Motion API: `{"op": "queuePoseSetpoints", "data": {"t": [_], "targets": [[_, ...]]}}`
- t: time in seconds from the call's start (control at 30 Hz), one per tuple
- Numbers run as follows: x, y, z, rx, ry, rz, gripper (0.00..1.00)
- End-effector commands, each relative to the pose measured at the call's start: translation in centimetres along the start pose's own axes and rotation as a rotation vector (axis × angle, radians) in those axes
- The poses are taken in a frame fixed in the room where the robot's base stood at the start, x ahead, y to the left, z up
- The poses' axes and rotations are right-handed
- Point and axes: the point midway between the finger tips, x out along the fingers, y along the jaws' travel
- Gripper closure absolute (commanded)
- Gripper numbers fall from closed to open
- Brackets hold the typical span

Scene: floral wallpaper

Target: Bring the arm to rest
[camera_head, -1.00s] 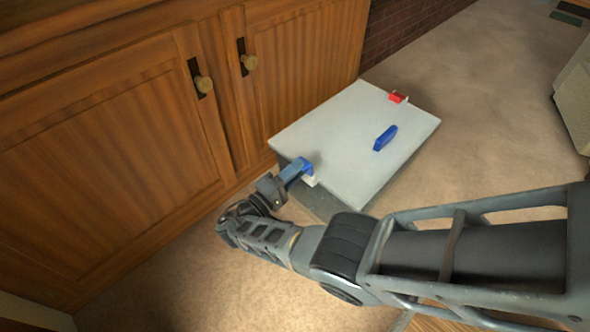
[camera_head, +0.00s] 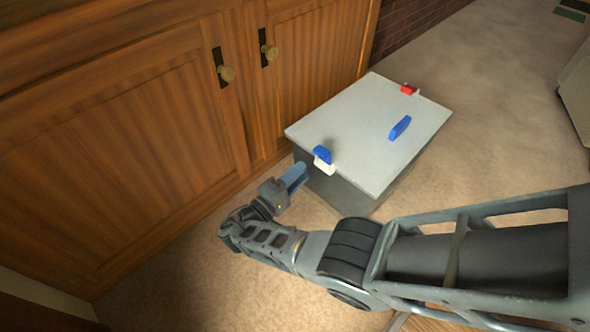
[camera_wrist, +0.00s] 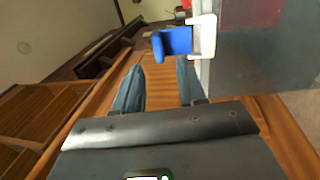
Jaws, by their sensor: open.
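My gripper (camera_head: 293,178) is open and empty. It is beside the near left side of a grey box with a pale lid (camera_head: 352,118). In the wrist view its two fingers (camera_wrist: 160,85) stand apart with nothing between them. A blue and white latch (camera_head: 323,158) sits at the lid's near left edge, just beyond the fingertips. In the wrist view the latch (camera_wrist: 185,42) shows ahead of the fingers, apart from them. My arm stretches low from the right edge of the head view.
A wooden cabinet (camera_head: 130,140) with knobs stands close on the left, behind the box. The lid has a blue handle (camera_head: 400,127) and a red latch (camera_head: 409,89) at its far edge. Carpet (camera_head: 490,110) to the right of the box is clear.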

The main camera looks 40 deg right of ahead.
Motion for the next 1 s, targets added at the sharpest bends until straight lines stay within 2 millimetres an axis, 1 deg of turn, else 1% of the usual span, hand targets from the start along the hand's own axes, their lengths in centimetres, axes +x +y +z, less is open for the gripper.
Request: {"op": "queuePoseSetpoints", "data": {"t": [0.17,0.63,0.73,0.77,0.87,0.97,1.0], "targets": [[-0.1,-0.2,0.4,0.000,-0.002,0.000,0.60],[-0.1,-0.2,0.4,0.000,-0.002,0.000,0.60],[-0.2,-0.7,0.7,-0.006,0.001,-0.014,0.60],[-0.3,-1.1,0.9,-0.011,0.004,-0.027,0.60],[-1.1,-3.7,2.5,-0.036,0.029,-0.116,0.60],[-2.5,-7.7,5.3,-0.071,0.069,-0.265,0.60],[-3.3,-9.5,6.6,-0.083,0.087,-0.334,0.60]]}}
